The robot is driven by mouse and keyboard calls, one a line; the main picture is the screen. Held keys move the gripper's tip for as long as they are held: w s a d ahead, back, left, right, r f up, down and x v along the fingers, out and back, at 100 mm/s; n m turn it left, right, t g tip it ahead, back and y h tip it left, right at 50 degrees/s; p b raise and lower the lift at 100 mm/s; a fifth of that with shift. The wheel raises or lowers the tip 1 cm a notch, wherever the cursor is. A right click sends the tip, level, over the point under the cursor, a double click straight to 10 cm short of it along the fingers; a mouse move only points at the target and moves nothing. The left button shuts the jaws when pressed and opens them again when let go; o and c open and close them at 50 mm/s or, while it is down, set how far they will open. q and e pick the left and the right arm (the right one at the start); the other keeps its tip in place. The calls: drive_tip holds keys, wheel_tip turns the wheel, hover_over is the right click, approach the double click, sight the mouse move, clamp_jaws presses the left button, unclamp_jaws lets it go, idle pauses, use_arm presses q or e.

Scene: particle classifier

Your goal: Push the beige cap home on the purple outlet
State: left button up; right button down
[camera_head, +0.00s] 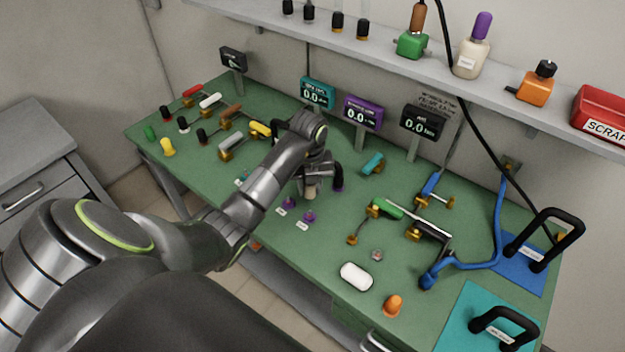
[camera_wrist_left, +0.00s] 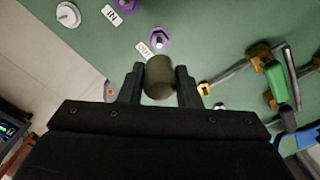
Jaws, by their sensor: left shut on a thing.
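My left gripper (camera_head: 314,185) is over the middle of the green table, behind the purple outlets. In the left wrist view its two black fingers are shut on a beige-brown cylindrical cap (camera_wrist_left: 160,77); only the cap's lower tip (camera_head: 311,193) shows in the head view. One purple outlet (camera_head: 309,216) stands on the table near the cap, and another purple outlet (camera_head: 288,203) is to its left. My right gripper is not in view.
Green-handled (camera_head: 386,208) and black-handled (camera_head: 430,232) valves stand right of the outlets. A white rounded block (camera_head: 356,277) and an orange knob (camera_head: 393,305) lie towards the front. Display panels (camera_head: 362,113) stand along the back. Coloured levers crowd the far left of the table.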

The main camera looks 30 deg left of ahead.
use_arm(q)
drive_tip(key=shift+m, duration=1.2)
drive_tip(key=shift+p, duration=0.35)
drive_tip(key=shift+f+n, duration=0.15)
drive_tip(key=shift+n, duration=0.15)
drive_tip(key=b, duration=0.5)
hover_over(309, 211)
wheel_tip(309, 211, down, 6)
drive_tip(key=shift+w+r, duration=0.1)
drive_tip(key=shift+r, duration=0.15)
drive_tip(key=shift+n+p, duration=0.3)
drive_tip(key=shift+p, duration=0.1)
drive_tip(key=shift+f+b, duration=1.2)
drive_tip(key=shift+f, duration=0.3)
drive_tip(key=shift+f, duration=0.3)
